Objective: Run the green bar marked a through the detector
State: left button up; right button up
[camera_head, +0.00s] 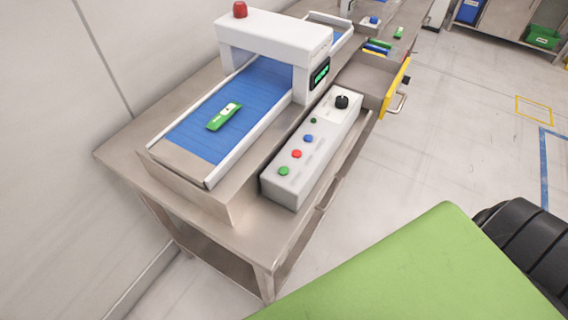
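A green bar (224,117) with a white label lies flat on the blue belt (205,130) of the detector, on the near side of its arch. The mark on its label is too small to read. The detector (275,40) is a white arch over the belt with a red lamp (240,9) on top and a small lit green display (320,74). A grey control box (312,150) beside the belt carries a green button (284,171), a red button (297,154), a blue button (308,138) and a black knob (342,101). Neither gripper shows.
A drawer (393,92) with a yellow front stands open to the right of the detector. Blue, yellow and green bars (376,47) lie beyond it. Another green bar (398,32) lies further back. A large green surface and a black ribbed part fill the lower right, close up.

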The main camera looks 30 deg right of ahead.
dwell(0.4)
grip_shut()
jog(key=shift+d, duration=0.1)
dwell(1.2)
